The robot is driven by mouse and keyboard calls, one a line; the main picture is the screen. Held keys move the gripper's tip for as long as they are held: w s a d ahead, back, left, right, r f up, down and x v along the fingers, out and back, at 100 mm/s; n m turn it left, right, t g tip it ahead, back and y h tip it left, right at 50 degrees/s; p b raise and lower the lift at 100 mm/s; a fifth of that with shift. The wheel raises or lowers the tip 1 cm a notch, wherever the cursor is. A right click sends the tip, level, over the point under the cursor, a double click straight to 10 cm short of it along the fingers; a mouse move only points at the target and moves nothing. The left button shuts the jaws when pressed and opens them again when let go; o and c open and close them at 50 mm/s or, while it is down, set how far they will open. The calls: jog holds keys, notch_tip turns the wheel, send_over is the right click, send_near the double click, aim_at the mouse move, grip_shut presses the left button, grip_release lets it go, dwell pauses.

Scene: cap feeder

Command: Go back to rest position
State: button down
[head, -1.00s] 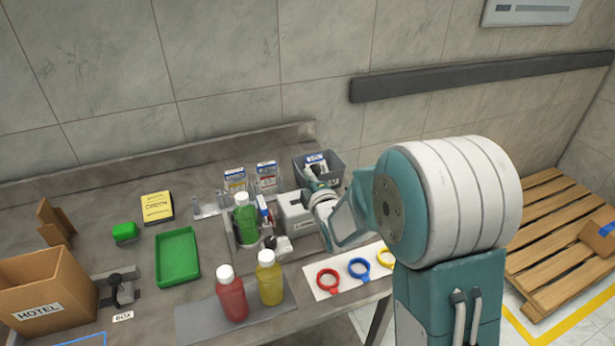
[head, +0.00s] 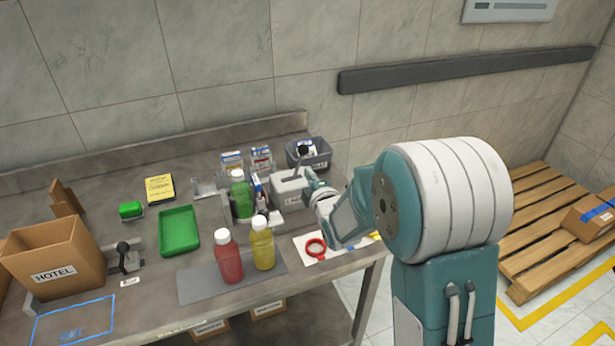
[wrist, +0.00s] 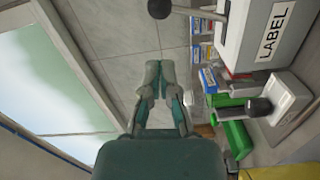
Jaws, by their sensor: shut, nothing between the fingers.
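My gripper (wrist: 152,75) is shut and empty in the wrist view, its two fingertips together against the tiled wall behind. In the head view my wrist (head: 325,203) is at the right side of the bench, just right of the grey label device (head: 290,187); the fingertips are hard to make out there. The label device also shows at the right of the wrist view (wrist: 240,40), beside the fingers and apart from them. Its lever has a black knob (head: 303,150).
A green bottle (head: 240,198), a red bottle (head: 229,260) and a yellow bottle (head: 263,247) stand left of my arm. A red ring (head: 316,248) lies on a white sheet near the front edge. A grey bin (head: 322,160) stands behind. A pallet (head: 550,225) is at right.

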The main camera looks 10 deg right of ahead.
jog(key=shift+s, duration=0.35)
jog(key=s+d+r+m+g+h, duration=0.25)
jog(key=s+r+m, duration=0.2)
jog(key=s, duration=0.25)
jog(key=s+d+r+m+g+h, duration=0.1)
jog(key=s+d+r+m+g, duration=0.25)
jog(key=s+m, duration=0.3)
jog(key=s+d+f+m+g, duration=0.1)
jog(key=s+m+g, duration=0.5)
jog(key=s, duration=1.6)
jog(key=shift+s+d+f+m, duration=0.15)
jog(key=shift+s+d+m, duration=0.2)
jog(key=shift+m, duration=0.85)
